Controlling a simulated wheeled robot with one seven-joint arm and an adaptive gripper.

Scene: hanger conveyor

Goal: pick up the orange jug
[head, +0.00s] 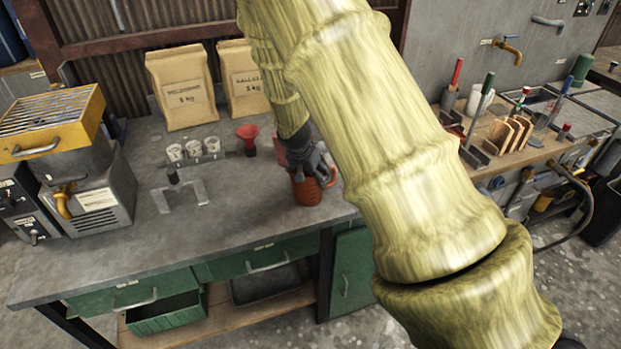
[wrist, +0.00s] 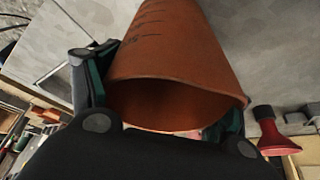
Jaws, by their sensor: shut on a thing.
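The orange jug (head: 307,192) is on or just above the grey worktop, near its front edge, in the head view; I cannot tell whether its base touches. My gripper (head: 309,170) comes down on it from above and is shut on it. In the wrist view the jug (wrist: 175,60) fills the middle, its open rim toward the camera. The gripper's fingers (wrist: 155,85) lie on both sides of its wall. The jug's handle shows at its right in the head view. My arm hides part of the worktop behind the jug.
Two paper sacks (head: 181,87) stand at the back. A yellow-topped machine (head: 55,125) is at the left. The worktop's front left is clear.

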